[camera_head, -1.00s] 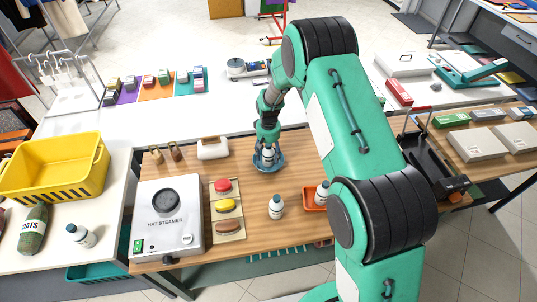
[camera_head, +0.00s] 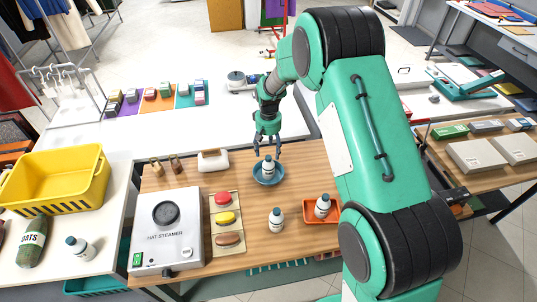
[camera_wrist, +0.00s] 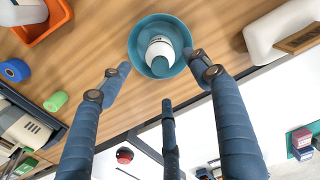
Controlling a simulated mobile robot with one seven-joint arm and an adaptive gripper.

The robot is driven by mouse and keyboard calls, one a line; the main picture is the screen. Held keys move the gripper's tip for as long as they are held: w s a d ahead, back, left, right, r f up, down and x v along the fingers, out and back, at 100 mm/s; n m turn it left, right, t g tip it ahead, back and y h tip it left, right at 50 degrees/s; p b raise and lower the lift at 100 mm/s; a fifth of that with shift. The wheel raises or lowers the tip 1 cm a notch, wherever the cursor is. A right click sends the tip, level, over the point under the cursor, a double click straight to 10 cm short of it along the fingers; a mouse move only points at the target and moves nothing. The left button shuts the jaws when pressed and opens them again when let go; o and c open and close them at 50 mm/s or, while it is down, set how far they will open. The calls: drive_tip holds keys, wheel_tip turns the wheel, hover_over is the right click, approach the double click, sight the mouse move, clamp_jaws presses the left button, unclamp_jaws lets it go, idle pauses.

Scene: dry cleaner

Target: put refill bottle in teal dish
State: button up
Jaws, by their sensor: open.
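The teal dish (camera_head: 271,179) stands on the wooden table, right of the hat steamer, and shows in the wrist view (camera_wrist: 134,45). One white refill bottle with a blue-grey cap (camera_head: 268,168) is inside the dish, roughly upright in the head view; it also shows in the wrist view (camera_wrist: 160,50). My gripper (camera_head: 267,152) is open and empty, just above and behind the bottle, with its fingers spread apart. In the wrist view the fingers (camera_wrist: 160,85) are clear of the bottle. Similar bottles stand on the table (camera_head: 276,221) and in the orange tray (camera_head: 322,207).
The hat steamer (camera_head: 168,228) and a board with coloured pads (camera_head: 239,240) stand at left. A yellow basket (camera_head: 60,178), a similar bottle (camera_head: 80,248) and an oats bag (camera_head: 32,245) are on the left counter.

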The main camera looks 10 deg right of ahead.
drive_tip(key=shift+r, duration=0.25)
idle(0.6)
drive_tip(key=shift+r, duration=0.15)
drive_tip(key=s+d+r+t, duration=0.1)
drive_tip(key=s+d+r, duration=0.1)
drive_tip(key=s+r, duration=0.95)
drive_tip(key=s+d+r+t, duration=0.15)
drive_tip(key=s+r, duration=0.45)
drive_tip(key=r, duration=1.1)
drive_tip(key=s+r+t, duration=0.1)
drive_tip(key=s+r, duration=0.2)
drive_tip(key=s, duration=1)
drive_tip(key=s+d+r+m+t, duration=0.1)
drive_tip(key=s+r, duration=0.3)
drive_tip(key=s, duration=0.9)
drive_tip(key=shift+s+d+r+m+t, duration=0.2)
drive_tip(key=shift+s+d+m+t, duration=0.15)
drive_tip(key=shift+t, duration=0.2)
drive_tip(key=shift+a, duration=0.1)
